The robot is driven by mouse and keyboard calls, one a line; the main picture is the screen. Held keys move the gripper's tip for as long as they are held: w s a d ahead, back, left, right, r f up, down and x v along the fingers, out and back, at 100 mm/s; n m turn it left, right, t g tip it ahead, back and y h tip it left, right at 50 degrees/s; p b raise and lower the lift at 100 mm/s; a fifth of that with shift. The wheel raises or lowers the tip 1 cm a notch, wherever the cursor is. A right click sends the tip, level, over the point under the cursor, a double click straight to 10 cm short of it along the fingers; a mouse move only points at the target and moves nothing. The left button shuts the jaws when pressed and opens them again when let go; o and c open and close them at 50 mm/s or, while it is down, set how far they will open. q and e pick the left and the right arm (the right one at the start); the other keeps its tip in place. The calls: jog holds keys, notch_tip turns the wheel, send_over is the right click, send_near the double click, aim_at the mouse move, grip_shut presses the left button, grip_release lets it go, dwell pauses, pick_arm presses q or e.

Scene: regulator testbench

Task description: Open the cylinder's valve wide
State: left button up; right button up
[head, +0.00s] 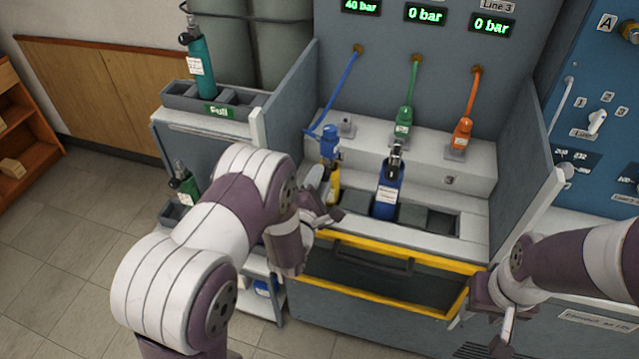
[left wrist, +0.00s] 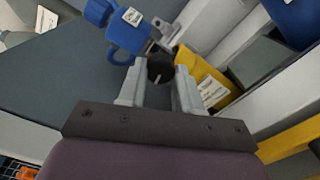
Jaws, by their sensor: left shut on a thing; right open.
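A yellow cylinder (head: 335,190) stands in the bench rack with a blue regulator (head: 329,142) at its top. The cylinder's yellow body with a white label also shows in the left wrist view (left wrist: 205,78), beside the blue regulator (left wrist: 128,30). My left gripper (left wrist: 160,78) is shut on the cylinder's black valve knob (left wrist: 161,68), which has a pale mark. In the head view my left gripper (head: 324,198) partly covers the cylinder. My right gripper (head: 490,345) is open, low at the right, apart from the bench objects.
A blue cylinder (head: 387,192) stands right of the yellow one. Green (head: 404,122) and orange (head: 462,133) regulators hang on hoses behind. Displays read 40 bar (head: 361,6), 0 bar and 0 bar. A yellow-edged drawer front (head: 400,255) lies below. A teal cylinder (head: 202,65) stands in the "Full" rack.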

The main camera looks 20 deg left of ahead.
pick_arm(q)
jog(key=shift+f+n+b, duration=0.15)
jog(key=shift+n+b, duration=0.3)
jog(key=shift+n, duration=1.45)
jog(key=o, duration=1.1)
jog(key=shift+c, duration=0.2)
jog(key=s, duration=1.2)
jog(key=shift+s+a+b, duration=0.2)
jog(key=shift+s+b, duration=0.2)
